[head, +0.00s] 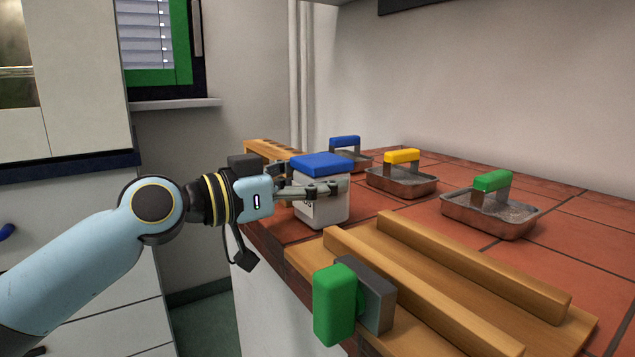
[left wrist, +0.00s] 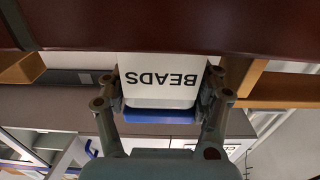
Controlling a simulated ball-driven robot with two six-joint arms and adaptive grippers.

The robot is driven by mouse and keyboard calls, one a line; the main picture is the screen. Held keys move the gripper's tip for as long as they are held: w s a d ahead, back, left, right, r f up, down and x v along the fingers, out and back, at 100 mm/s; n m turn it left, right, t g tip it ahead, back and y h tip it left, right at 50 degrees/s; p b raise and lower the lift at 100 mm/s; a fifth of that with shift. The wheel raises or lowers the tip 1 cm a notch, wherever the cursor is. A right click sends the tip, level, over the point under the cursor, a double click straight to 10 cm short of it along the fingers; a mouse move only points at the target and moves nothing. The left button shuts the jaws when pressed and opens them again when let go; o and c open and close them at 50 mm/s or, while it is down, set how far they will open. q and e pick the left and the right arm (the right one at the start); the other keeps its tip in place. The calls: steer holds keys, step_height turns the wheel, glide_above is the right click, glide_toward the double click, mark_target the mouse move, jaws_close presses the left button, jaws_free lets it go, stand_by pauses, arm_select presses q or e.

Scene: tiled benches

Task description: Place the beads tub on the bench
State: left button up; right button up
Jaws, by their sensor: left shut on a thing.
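The beads tub (head: 322,208) is a white box with a blue lid, upright at the near left part of the red-tiled bench (head: 420,235). In the left wrist view the tub (left wrist: 160,82) shows upside down with the word BEADS on its side. My left gripper (head: 335,188) is shut on the tub, with one finger on each side of it. The tub's base is at or very close to the tiles; I cannot tell whether it touches. My right gripper is not in view.
Metal trays with a blue (head: 345,141), a yellow (head: 402,157) and a green handle (head: 492,181) stand behind and right of the tub. A wooden board with rails (head: 420,275) lies in front, with a green block (head: 335,304) at its edge. Tiles between are clear.

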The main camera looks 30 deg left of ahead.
arm_select(q)
steer(key=shift+f, duration=0.1)
steer(key=o, duration=1)
steer(key=shift+c, duration=0.2)
steer(key=o, duration=0.4)
steer(key=shift+r, duration=0.2)
steer(key=shift+s+a+f, duration=0.15)
steer(key=shift+s, duration=0.1)
steer(key=p+v, duration=0.1)
steer(key=v, duration=1)
steer(key=shift+s, duration=0.2)
